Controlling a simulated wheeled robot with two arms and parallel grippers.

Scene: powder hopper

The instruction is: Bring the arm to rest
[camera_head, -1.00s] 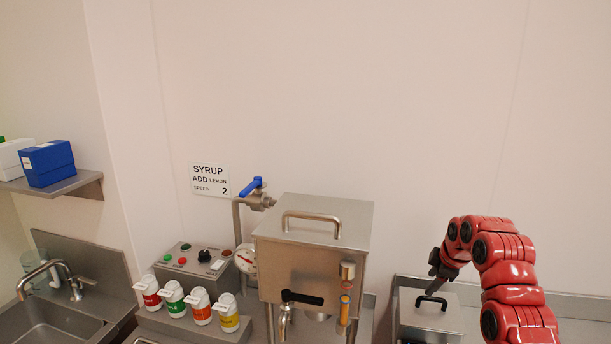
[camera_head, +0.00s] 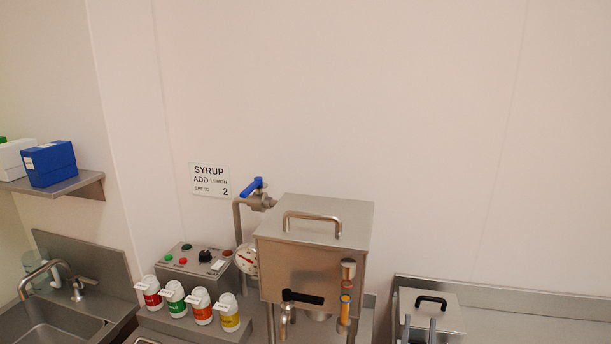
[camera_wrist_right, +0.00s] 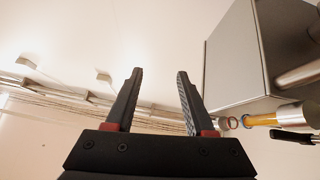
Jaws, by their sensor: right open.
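My right gripper (camera_head: 419,322) shows only as two grey fingertips pointing up at the bottom edge of the head view, in front of the lidded steel bin. In the right wrist view my right gripper (camera_wrist_right: 160,76) is open, with nothing between its dark fingers. The red right arm itself is out of the head view. My left gripper is in neither view. The steel hopper (camera_head: 312,262) stands to the left of the fingertips, with a lid handle. Its side also shows in the right wrist view (camera_wrist_right: 235,62), apart from the fingers.
A small lidded steel bin (camera_head: 450,317) stands on the right. Several coloured bottles (camera_head: 201,308) stand left of the hopper, below a control box (camera_head: 190,262). A sink (camera_head: 55,325) and a shelf (camera_head: 75,188) are at the far left.

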